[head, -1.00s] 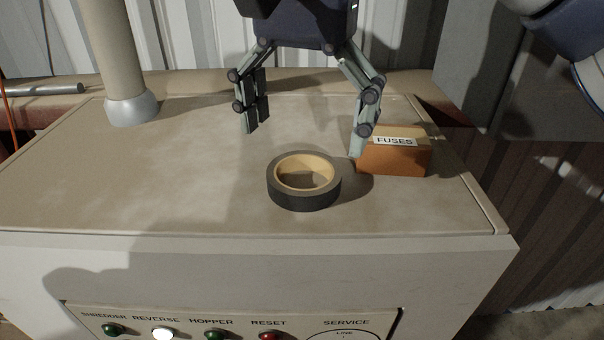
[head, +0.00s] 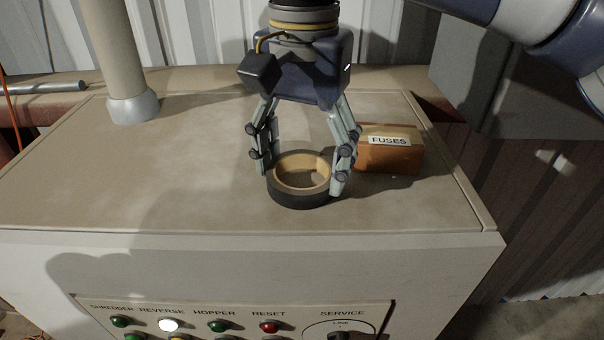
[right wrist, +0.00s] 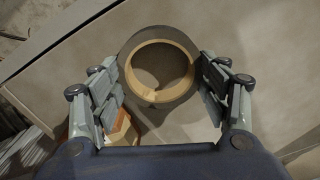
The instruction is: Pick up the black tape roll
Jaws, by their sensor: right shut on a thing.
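The black tape roll (head: 300,199) with a tan inner core lies flat on the beige cabinet top. My right gripper (head: 303,186) has come down over it, with one finger against its left side and the other against its right side. The gripper is shut on the roll across its outside. In the right wrist view the roll (right wrist: 161,76) sits between the two fingers of my right gripper (right wrist: 162,92). I cannot see a gap under the roll. My left gripper is in neither view.
An orange-brown box labelled FUSES (head: 389,158) stands just right of the gripper's right finger. A beige post (head: 128,70) rises at the back left. The front panel (head: 238,312) carries buttons and a switch. The left part of the cabinet top (head: 130,180) is clear.

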